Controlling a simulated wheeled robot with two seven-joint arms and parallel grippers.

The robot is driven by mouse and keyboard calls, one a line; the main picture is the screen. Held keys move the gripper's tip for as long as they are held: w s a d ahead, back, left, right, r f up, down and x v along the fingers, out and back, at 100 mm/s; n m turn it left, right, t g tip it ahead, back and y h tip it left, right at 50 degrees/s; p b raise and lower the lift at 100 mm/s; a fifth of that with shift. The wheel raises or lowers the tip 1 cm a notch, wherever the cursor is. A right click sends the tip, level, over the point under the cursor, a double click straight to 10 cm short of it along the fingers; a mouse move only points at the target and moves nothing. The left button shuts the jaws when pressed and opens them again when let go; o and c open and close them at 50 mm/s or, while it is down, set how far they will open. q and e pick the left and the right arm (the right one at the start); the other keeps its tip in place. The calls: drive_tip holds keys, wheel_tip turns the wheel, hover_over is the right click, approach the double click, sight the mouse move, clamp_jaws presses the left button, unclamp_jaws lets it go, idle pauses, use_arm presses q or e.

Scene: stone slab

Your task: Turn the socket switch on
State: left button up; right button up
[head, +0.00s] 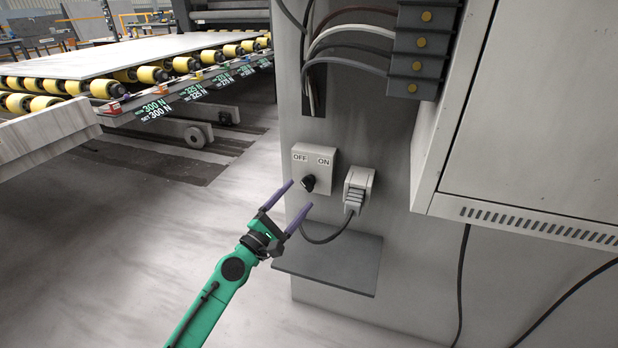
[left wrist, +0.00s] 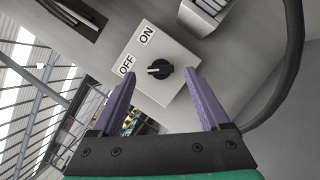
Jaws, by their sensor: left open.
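The socket switch is a pale box (head: 314,162) on the grey cabinet wall, labelled OFF on the left and ON on the right. Its black rotary knob (head: 309,183) also shows in the left wrist view (left wrist: 160,69), where its white mark points toward the OFF side. My left gripper (head: 297,195) has purple fingers spread open, empty, in front of and a little below the knob. In the left wrist view the knob lies between and beyond the fingertips (left wrist: 161,77); no contact is visible. My right gripper is not in view.
A grey plug and socket (head: 358,188) with a black cable sits right of the switch box. A dark shelf (head: 330,264) juts out below. A large white cabinet (head: 545,110) stands at right. A roller conveyor (head: 150,75) is at back left.

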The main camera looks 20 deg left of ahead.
sight(306, 187)
use_arm(q)
drive_tip(key=x, duration=0.5)
drive_tip(key=shift+w+d, duration=0.2)
drive_tip(key=shift+w, duration=0.2)
clamp_jaws()
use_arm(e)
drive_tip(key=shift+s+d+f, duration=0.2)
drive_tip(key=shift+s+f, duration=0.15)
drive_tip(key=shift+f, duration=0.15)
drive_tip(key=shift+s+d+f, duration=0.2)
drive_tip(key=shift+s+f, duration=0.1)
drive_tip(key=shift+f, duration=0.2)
